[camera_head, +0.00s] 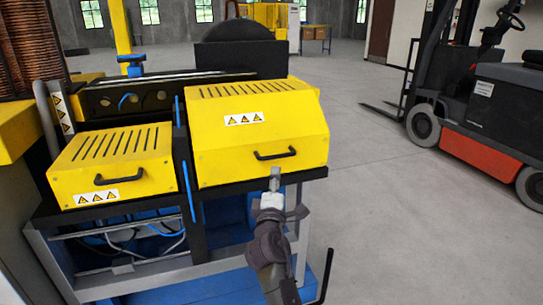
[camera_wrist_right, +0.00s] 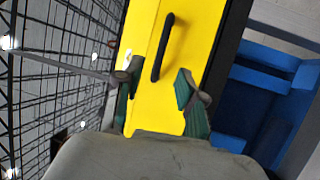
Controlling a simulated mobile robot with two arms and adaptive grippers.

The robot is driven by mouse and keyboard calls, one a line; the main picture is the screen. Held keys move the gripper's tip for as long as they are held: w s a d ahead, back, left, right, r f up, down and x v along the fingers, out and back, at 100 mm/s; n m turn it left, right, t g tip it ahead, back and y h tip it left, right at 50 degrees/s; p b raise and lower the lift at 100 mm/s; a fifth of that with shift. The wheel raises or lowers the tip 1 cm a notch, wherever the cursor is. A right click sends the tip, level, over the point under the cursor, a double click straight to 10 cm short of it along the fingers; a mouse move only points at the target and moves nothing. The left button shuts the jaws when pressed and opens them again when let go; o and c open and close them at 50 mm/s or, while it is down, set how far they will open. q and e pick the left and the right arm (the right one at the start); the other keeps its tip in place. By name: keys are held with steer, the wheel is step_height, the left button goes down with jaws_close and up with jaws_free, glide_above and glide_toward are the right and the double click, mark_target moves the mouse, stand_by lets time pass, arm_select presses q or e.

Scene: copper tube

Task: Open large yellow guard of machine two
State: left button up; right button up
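The large yellow guard (camera_head: 262,125) is the bigger box-shaped cover on the right of the machine, with slots on top and warning labels. It is down and closed. Its black handle (camera_head: 275,154) is on the sloped front face, and it also shows in the right wrist view (camera_wrist_right: 162,48). My right gripper (camera_head: 275,178) is just below and in front of the handle. In the right wrist view its fingers (camera_wrist_right: 157,88) are apart, with the handle's near end between and beyond them, and nothing is gripped. My left gripper is not in view.
A smaller yellow guard (camera_head: 110,165) with its own handle sits to the left. A forklift (camera_head: 470,95) stands at the right. A blue and grey frame (camera_head: 150,275) is under the guards. The floor (camera_head: 400,220) between machine and forklift is clear.

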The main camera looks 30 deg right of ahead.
mark_target(277, 157)
steer(key=b+x, duration=0.1)
steer(key=x, duration=0.9)
steer(key=shift+w+d+f, duration=0.1)
steer(key=shift+w+d, duration=0.1)
steer(key=shift+w, duration=0.1)
jaws_close()
